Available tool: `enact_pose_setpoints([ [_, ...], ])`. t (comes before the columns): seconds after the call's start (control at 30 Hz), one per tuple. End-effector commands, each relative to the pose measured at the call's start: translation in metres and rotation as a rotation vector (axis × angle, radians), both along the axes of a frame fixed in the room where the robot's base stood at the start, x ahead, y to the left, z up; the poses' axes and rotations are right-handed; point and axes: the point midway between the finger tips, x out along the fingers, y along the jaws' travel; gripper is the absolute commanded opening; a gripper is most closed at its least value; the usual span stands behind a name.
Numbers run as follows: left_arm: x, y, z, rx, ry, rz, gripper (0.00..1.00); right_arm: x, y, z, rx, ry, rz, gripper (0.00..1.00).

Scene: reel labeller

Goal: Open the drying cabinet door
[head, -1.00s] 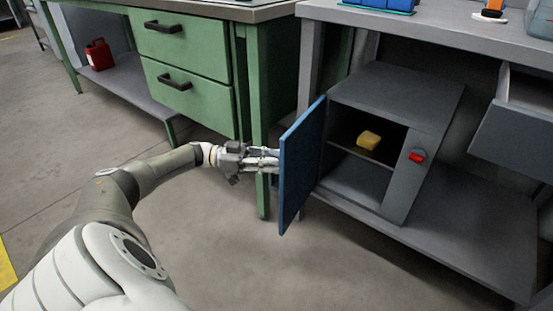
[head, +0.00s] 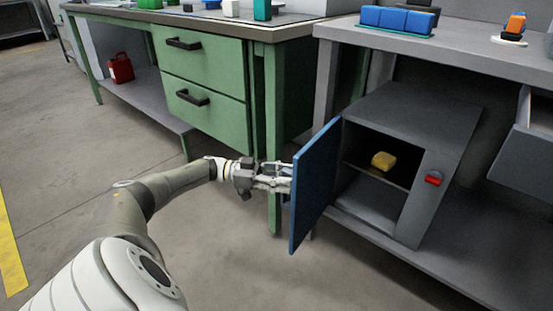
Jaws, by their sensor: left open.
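The drying cabinet (head: 430,118) is a grey box on the low shelf of the grey bench. Its blue door (head: 313,188) stands wide open, swung out to the left, and the inside shows. A yellow object (head: 383,160) lies on the cabinet's inner shelf. A red knob or handle (head: 433,179) sits on the front panel right of the opening. My left gripper (head: 287,178) is open at the door's left face; its fingertips are partly hidden by the door, and I cannot tell whether they touch it. My right gripper is not in view.
A green bench (head: 205,62) with two drawers stands behind my left arm, its leg close to the gripper. The grey bench top (head: 470,48) holds blue bins (head: 398,19). An open grey drawer (head: 525,150) juts out at the right. Floor in front is clear.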

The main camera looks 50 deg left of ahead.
Motion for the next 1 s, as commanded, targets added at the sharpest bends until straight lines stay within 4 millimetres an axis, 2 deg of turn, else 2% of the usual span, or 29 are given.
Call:
enact_pose_setpoints([
  [0.4, -0.037, 0.054, 0.000, 0.002, -0.001, 0.005, 0.41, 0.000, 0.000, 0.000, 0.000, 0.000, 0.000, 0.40],
  [0.6, -0.052, 0.074, 0.001, 0.000, -0.002, 0.004, 0.41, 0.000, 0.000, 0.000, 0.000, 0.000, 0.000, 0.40],
  [1.0, -0.064, 0.093, 0.000, 0.002, -0.003, 0.003, 0.41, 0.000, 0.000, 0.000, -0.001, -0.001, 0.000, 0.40],
])
